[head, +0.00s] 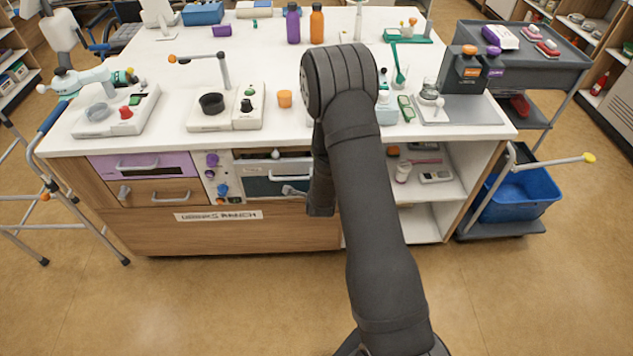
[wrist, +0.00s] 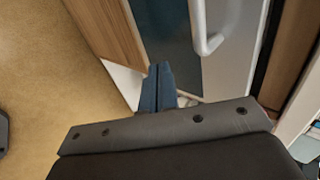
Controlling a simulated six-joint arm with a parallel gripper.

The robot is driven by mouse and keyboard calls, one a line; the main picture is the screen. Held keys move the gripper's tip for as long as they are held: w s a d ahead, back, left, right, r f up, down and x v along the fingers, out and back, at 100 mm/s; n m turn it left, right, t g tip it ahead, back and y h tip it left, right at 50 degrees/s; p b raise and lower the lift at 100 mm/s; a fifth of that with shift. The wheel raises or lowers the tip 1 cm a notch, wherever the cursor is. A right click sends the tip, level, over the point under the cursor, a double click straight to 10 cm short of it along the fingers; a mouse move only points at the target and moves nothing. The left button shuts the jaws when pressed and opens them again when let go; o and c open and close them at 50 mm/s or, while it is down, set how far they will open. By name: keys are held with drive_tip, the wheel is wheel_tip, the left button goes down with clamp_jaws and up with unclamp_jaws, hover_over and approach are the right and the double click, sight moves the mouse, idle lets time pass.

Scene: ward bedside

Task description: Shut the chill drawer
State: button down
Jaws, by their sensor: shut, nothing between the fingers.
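The chill drawer appears to be the dark teal front (head: 262,187) in the cabinet, left of my arm; no label on it can be read. A pale handle (head: 285,178) crosses it, and a dark gap shows above it. My arm hides its right end. In the wrist view, a teal panel (wrist: 165,30) and a pale panel with a white bar handle (wrist: 206,35) lie beyond the fingers. My gripper (wrist: 157,68) is shut and empty, its tips close in front of the teal panel. I cannot tell whether they touch.
A purple drawer (head: 115,164) and a wooden drawer (head: 128,193) are left of a knob panel (head: 216,190). Open shelves (head: 425,215) are right of my arm. The white worktop (head: 270,60) above carries devices and bottles. The floor in front is clear.

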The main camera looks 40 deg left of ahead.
drive_tip(key=shift+w+a+f, duration=0.1)
drive_tip(key=shift+w+a, duration=1.4)
drive_tip(key=shift+a, duration=0.1)
drive_tip(key=w+a, duration=0.3)
drive_tip(key=shift+d, duration=0.1)
drive_tip(key=s+d+f+v, duration=0.1)
drive_tip(key=f+v, duration=0.1)
drive_tip(key=v, duration=1.1)
drive_tip(key=shift+s+d, duration=0.3)
drive_tip(key=shift+s, duration=0.05)
